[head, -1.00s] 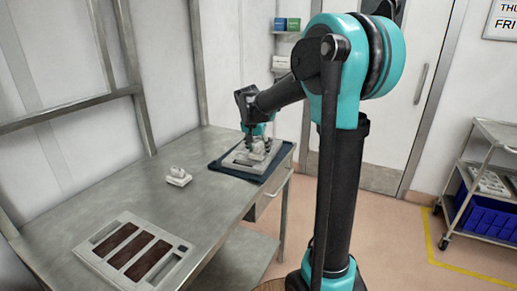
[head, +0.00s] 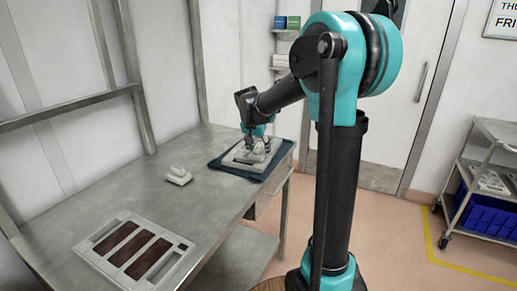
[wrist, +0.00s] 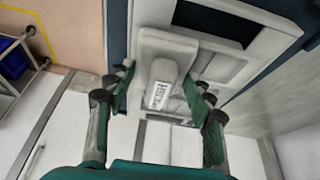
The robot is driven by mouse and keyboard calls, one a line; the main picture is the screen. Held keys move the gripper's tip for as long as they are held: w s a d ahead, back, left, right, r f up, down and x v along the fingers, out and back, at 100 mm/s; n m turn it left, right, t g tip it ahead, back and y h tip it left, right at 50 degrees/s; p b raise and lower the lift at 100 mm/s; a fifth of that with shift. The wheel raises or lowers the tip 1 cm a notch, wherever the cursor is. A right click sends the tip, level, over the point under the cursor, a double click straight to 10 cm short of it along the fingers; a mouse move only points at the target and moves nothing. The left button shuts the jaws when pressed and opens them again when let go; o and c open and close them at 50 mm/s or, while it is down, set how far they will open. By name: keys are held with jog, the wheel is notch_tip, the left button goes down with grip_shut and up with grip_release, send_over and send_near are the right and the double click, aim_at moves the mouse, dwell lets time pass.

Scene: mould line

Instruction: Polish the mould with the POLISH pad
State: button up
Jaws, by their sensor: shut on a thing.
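My gripper (wrist: 162,92) is shut on a pale grey pad with a handle (wrist: 162,50). A small label on the handle is too blurred to read. The pad is against the mould (wrist: 268,48), a light grey frame with dark cavities; contact is hard to confirm. In the head view my gripper (head: 257,146) is over this mould (head: 236,160), which lies on a dark blue mat (head: 222,170) at the table's far right end. A second pale pad (head: 178,176) stands alone on the table, left of the mat.
A grey tray (head: 186,243) with several dark brown slabs lies on the near part of the metal table (head: 135,197). The table between is mostly clear. Small boxes (head: 287,22) sit on a wall shelf behind. A trolley (head: 497,133) with blue crates (head: 488,210) stands at right.

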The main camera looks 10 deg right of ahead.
jog(key=shift+f, duration=0.1)
jog(key=shift+w+d, duration=1.05)
jog(key=shift+w, duration=0.7)
jog(key=shift+w+d, duration=1)
jog(key=shift+w, duration=0.7)
jog(key=shift+w+d, duration=1.05)
jog(key=shift+w, duration=0.7)
jog(key=shift+s+a+f, duration=0.1)
jog(key=shift+s+a, duration=0.7)
jog(key=shift+s, duration=0.55)
jog(key=shift+s+a+r, duration=0.1)
jog(key=shift+s+a, duration=0.7)
jog(key=shift+s, duration=0.55)
jog(key=shift+s+a+f, duration=0.1)
jog(key=shift+s+a, duration=0.7)
jog(key=shift+s, duration=0.55)
jog(key=shift+s+a, duration=0.35)
jog(key=shift+s, duration=0.25)
jog(key=shift+s+a, duration=0.35)
jog(key=shift+s, duration=0.2)
jog(key=shift+w+d, duration=0.8)
jog(key=shift+w, duration=0.5)
jog(key=shift+w+d, duration=0.75)
jog(key=shift+w, duration=0.55)
jog(key=shift+w+d, duration=0.8)
jog(key=shift+w, duration=0.5)
jog(key=shift+w, duration=0.1)
